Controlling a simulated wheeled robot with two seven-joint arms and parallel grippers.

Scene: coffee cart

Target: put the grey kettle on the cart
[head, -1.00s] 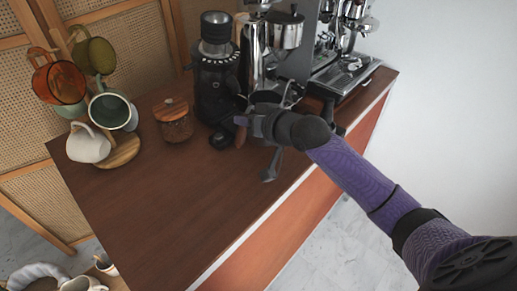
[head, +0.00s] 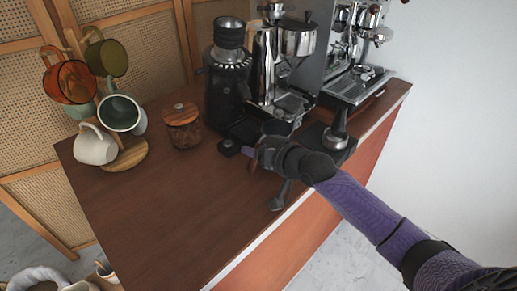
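I cannot make out a grey kettle in this view. The cart (head: 150,215) has a dark brown top and fills the middle of the head view. My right gripper (head: 264,174) is over the front part of the cart top, in front of the grinders. Its dark fingers look spread apart, and one points down toward the front edge. A small brown patch shows between them; I cannot tell what it is. My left gripper is not in view.
A mug tree with several mugs (head: 96,146) and a wooden-lidded jar (head: 182,126) stand at the left. A black grinder (head: 228,85), a chrome grinder (head: 268,65), a tamper (head: 337,132) and an espresso machine (head: 355,85) line the back and right. The front left top is bare.

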